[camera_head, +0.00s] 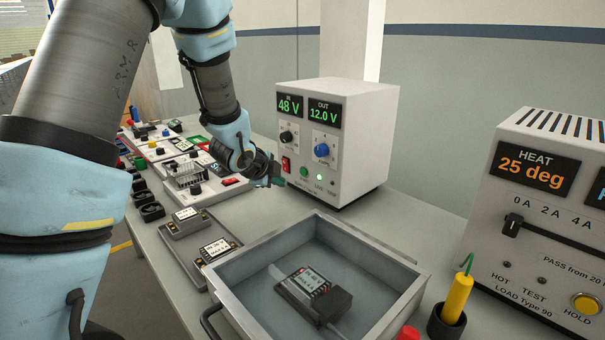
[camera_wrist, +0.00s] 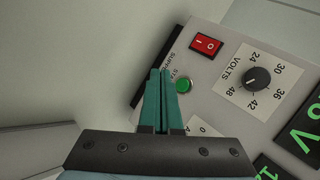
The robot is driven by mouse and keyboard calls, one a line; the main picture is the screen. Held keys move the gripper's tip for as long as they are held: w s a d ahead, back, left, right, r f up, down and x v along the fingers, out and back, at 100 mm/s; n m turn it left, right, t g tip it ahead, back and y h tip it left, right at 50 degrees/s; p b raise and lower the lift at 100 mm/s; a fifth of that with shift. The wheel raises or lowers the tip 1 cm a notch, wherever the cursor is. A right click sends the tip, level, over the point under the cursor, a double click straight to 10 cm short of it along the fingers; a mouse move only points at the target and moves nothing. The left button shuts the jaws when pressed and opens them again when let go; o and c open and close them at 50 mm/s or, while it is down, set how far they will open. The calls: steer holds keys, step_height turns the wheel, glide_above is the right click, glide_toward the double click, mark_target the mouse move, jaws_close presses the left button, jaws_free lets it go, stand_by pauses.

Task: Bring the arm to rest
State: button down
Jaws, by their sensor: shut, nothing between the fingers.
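My gripper (camera_head: 276,172) is at the end of my raised arm, at the lower left front of the white power supply (camera_head: 363,140). In the wrist view, my gripper (camera_wrist: 161,78) has its two green fingers side by side and shut, with nothing between them. The fingertips appear near the green button (camera_wrist: 184,85) on the power supply's front. I cannot tell whether they touch the panel. The red rocker switch (camera_wrist: 207,44) and a black volts knob (camera_wrist: 257,79) are beyond the fingertips.
A grey open tray (camera_head: 237,299) holds a dark module (camera_head: 313,293) below my gripper. Several modules and panels crowd the bench at the left. A load tester (camera_head: 540,230) stands at the right, with a yellow-handled tool (camera_head: 457,298) in a black cup. Bare bench (camera_head: 425,225) lies between the two instruments.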

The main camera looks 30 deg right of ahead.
steer(key=a+r+n+y, duration=0.1)
steer(key=a+n+y, duration=0.4)
steer(key=a+n, duration=0.9)
steer(key=s+a+n+g+y, duration=0.1)
steer(key=s+a+n, duration=0.4)
steer(key=a, duration=0.5)
steer(key=s+a+r+n+g+y, duration=0.1)
steer(key=s+a+n+g, duration=0.2)
steer(key=s+a, duration=0.6)
steer(key=a+n, duration=0.1)
steer(key=n, duration=0.1)
steer(key=shift+s+r+n+g, duration=0.15)
steer(key=shift+s+n+g, duration=0.15)
steer(key=shift+s+n, duration=0.1)
